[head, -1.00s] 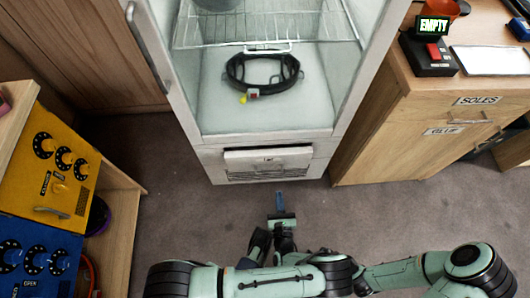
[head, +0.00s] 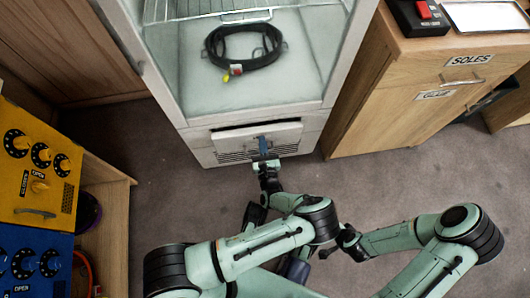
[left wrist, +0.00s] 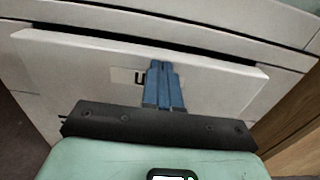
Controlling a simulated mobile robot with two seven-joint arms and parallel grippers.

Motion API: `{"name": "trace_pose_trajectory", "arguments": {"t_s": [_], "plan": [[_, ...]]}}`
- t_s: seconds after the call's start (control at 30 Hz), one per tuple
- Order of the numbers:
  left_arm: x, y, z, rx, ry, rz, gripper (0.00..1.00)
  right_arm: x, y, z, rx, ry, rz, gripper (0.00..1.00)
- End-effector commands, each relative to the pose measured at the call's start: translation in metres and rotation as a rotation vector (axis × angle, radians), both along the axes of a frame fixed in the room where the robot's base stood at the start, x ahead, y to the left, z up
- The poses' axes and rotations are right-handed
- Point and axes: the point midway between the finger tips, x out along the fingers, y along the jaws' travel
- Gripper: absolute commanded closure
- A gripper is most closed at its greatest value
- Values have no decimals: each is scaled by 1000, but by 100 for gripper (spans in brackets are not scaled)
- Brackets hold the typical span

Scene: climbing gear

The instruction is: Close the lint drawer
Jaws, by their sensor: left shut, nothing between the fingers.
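The lint drawer (head: 235,138) is a white panel with a small label, low on the front of the white cabinet. A dark gap shows along its top edge, and the panel stands out a little from the cabinet. It fills much of the left wrist view (left wrist: 90,75). My left gripper (head: 262,141) is shut and empty, its blue fingertips in front of the panel. In the left wrist view the fingers (left wrist: 160,66) partly cover the label. I cannot tell whether they touch the panel. My right forearm shows at the lower right, but its fingers do not show.
Above the drawer, the open white cabinet (head: 297,115) holds a wire shelf and a black harness (head: 243,58). A wooden cabinet (head: 400,110) stands close on the right. A wooden unit with yellow (head: 50,205) and blue panels is at the left. Grey floor (head: 160,190) lies between.

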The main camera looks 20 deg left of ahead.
Motion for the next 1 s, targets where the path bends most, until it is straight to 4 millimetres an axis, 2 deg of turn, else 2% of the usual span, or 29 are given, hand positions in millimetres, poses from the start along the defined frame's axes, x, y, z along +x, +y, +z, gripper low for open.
{"name": "trace_pose_trajectory", "arguments": {"t_s": [0.13, 0.5, 0.73, 1.0], "plan": [[7, 5, 0, 0, 0, 1, 100, -6, -1, -5, 1, 19, -2, 7], [9, 6, 1, -1, -1, 1, 100, -6, -1, -5, 1, 20, -2, 7], [30, 19, 1, -1, -2, 2, 100, 1, 0, 3, 0, -5, 0, 7], [29, 18, 0, 0, 0, 0, 100, 1, 0, 2, 0, -5, 0, 7]]}}
